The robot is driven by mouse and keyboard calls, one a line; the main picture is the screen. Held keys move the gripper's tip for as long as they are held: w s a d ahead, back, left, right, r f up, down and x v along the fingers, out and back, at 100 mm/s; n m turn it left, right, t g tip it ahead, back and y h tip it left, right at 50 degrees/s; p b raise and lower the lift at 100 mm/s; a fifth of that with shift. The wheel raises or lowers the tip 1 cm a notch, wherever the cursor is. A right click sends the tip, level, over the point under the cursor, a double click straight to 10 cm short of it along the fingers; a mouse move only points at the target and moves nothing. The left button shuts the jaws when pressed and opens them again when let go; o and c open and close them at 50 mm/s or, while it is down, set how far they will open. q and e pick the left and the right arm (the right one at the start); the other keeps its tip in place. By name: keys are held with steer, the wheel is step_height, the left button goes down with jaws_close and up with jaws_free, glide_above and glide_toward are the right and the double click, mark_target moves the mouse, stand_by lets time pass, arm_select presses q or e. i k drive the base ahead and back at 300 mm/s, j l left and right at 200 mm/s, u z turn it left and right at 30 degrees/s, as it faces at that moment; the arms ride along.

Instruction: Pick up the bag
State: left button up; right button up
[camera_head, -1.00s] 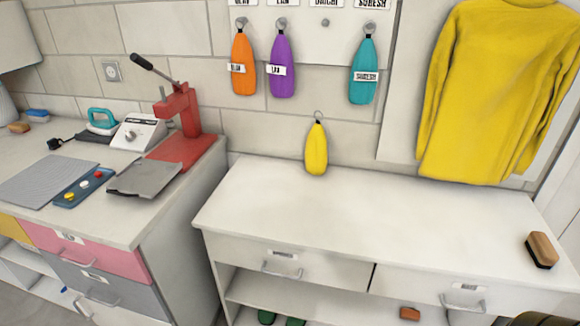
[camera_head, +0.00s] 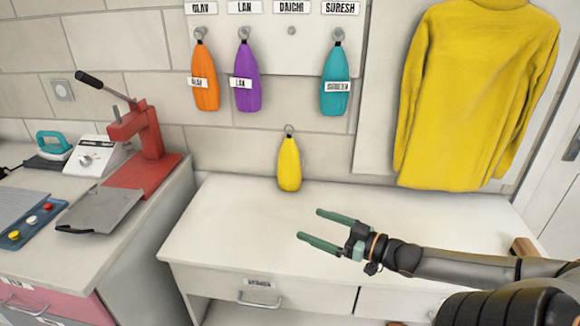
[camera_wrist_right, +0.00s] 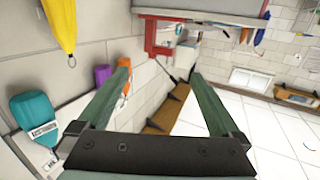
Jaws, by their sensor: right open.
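The yellow bag (camera_head: 289,164) stands upright on the white counter (camera_head: 215,215) against the tiled wall, its ring at the top. In the right wrist view the yellow bag (camera_wrist_right: 62,22) is at the top left, upside down. My right gripper (camera_head: 309,228) is open and empty above the counter, in front of and slightly right of the bag, apart from it. Its green fingers (camera_wrist_right: 160,95) also show in the right wrist view with nothing between them. My left gripper is not in view.
Orange (camera_head: 205,77), purple (camera_head: 247,77) and teal (camera_head: 336,78) bags hang on hooks above. The hook under DAICHI (camera_head: 291,31) is empty. A yellow sweater (camera_head: 470,95) hangs at right. A red press (camera_head: 140,140) stands on the left counter.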

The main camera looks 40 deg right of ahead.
mark_target(290, 163)
steer(key=i+l, duration=0.25)
steer(key=l, duration=0.15)
steer(key=i+l, duration=0.45)
steer(key=l, duration=0.3)
